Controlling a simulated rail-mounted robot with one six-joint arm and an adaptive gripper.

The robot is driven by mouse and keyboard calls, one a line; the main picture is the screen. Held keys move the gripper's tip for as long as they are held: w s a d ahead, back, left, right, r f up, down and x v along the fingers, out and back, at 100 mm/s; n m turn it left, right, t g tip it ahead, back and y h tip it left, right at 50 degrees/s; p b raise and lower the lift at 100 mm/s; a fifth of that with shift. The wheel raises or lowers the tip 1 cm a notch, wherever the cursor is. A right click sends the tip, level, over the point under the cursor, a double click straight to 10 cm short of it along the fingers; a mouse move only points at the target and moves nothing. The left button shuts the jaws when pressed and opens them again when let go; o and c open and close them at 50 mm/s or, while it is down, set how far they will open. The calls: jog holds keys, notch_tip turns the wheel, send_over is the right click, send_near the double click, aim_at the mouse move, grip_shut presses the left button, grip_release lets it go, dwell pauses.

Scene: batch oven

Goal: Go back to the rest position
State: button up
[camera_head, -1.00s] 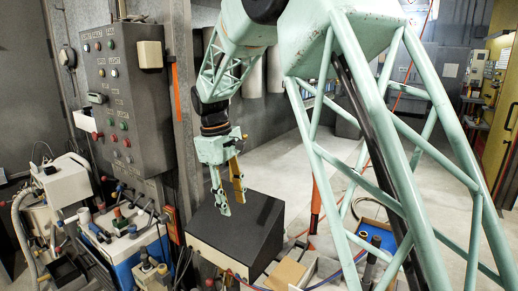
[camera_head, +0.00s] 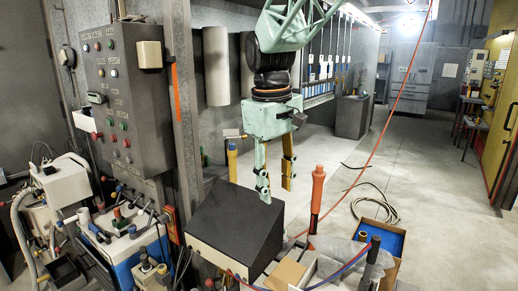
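My gripper (camera_head: 275,188) hangs fingers-down from my mint-green arm (camera_head: 295,27) in the middle of the view. Its two fingers are spread with a clear gap between them, and nothing is held. The fingertips appear above or behind the right part of a dark sloped box (camera_head: 237,222). I see no contact with it, but the exact distance is hard to tell. The upper part of my arm is out of the frame.
A grey control panel (camera_head: 122,95) with buttons stands at the left, above a cluttered blue-and-white bench (camera_head: 135,250). An orange-handled tool (camera_head: 317,190) stands right of the box, near a blue-lined carton (camera_head: 385,238). Open floor (camera_head: 435,185) lies at the right, with a coiled hose (camera_head: 375,205).

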jog(key=s+d+r+m+t, duration=0.1)
jog(key=s+d+r+m, duration=0.15)
jog(key=s+d, duration=0.5)
jog(key=s+d+r+m, duration=0.2)
jog(key=s+d+r, duration=0.15)
jog(key=s, duration=0.75)
jog(key=s+d+f+m+t, duration=0.1)
jog(key=s+d+f, duration=0.1)
jog(key=s, duration=0.7)
jog(key=s+d+f+m+t, duration=0.1)
jog(key=s+d+f+m, duration=0.1)
jog(key=s, duration=0.7)
jog(key=shift+s+d+f+y, duration=0.15)
jog(key=shift+d+f+y, duration=0.2)
jog(key=shift+d, duration=0.45)
jog(key=shift+r, duration=0.1)
